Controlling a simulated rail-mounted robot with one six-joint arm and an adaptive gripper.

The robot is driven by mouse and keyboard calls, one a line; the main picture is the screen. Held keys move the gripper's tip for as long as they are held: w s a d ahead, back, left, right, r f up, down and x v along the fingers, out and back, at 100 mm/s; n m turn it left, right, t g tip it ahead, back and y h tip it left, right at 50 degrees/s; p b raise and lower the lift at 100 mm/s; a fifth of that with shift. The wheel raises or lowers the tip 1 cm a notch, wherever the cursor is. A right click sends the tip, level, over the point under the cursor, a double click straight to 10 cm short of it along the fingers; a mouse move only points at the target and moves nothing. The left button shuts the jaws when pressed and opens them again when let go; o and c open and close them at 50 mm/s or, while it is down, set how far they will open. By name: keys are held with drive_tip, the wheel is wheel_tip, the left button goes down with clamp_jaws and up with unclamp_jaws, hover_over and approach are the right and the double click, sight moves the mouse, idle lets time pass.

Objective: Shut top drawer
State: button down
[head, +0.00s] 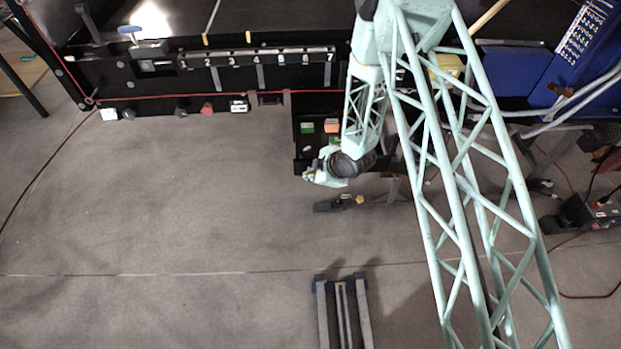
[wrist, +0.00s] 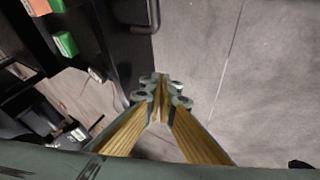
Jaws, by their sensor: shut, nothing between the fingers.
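The black top drawer (head: 299,145) stands pulled out from the dark bench, holding small green and orange boxes. In the wrist view the drawer's dark front panel (wrist: 118,50) is at upper left, with a dark bar handle (wrist: 153,18) on its outer side. My gripper (head: 311,175) is at the drawer's front edge in the head view. In the wrist view my gripper (wrist: 164,88) has its fingertips together with nothing between them, just below the handle in the picture. I cannot tell whether the fingertips touch the drawer. My arm hides the drawer's right part in the head view.
A green box (head: 307,127) and an orange box (head: 331,126) lie in the drawer. A numbered rail (head: 258,57) runs along the bench. A dark piece with a yellow knob (head: 337,204) is below my gripper in the picture. Open grey floor (head: 180,200) lies to the left.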

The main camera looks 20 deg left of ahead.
drive_tip(key=shift+w+a, duration=0.35)
drive_tip(key=shift+w, duration=0.5)
drive_tip(key=shift+w, duration=0.1)
